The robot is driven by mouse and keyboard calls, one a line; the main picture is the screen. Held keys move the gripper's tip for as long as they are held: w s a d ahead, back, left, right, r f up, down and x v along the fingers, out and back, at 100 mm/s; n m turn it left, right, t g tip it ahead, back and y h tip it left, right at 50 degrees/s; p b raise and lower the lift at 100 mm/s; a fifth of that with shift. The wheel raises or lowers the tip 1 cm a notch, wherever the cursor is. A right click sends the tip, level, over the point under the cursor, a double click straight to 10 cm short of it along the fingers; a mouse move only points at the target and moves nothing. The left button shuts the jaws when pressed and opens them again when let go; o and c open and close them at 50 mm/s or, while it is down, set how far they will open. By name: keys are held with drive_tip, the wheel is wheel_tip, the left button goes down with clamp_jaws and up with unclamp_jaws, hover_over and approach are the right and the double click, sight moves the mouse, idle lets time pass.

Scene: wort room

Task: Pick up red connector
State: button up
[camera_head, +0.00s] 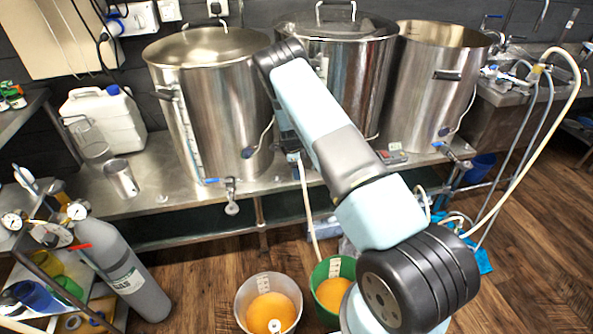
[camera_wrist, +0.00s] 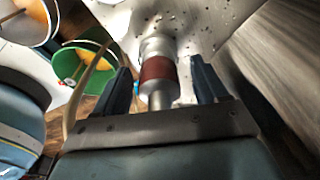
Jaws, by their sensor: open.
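The red connector (camera_wrist: 157,69) is a dark red band on a silver cylindrical fitting in the wrist view. My gripper (camera_wrist: 161,72) is open, with one dark blue finger on each side of the connector. Gaps show between the fingers and the fitting, so it is not clamped. In the head view, my arm hides the connector, and I cannot make out the gripper there.
Several large steel kettles, including the left kettle (camera_head: 205,105), stand on a metal bench (camera_head: 140,205). Below are a white bucket (camera_head: 245,300) and a green bucket (camera_head: 347,268) with orange contents. A pale hose (camera_head: 307,205) runs down towards them. A grey gas cylinder (camera_head: 125,270) leans left.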

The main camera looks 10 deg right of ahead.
drive_tip(key=c, duration=1.2)
drive_tip(key=shift+r, duration=0.1)
drive_tip(key=shift+c, duration=0.3)
wheel_tip(320, 180, up, 10)
clamp_jaws()
drive_tip(key=shift+r, duration=2.2)
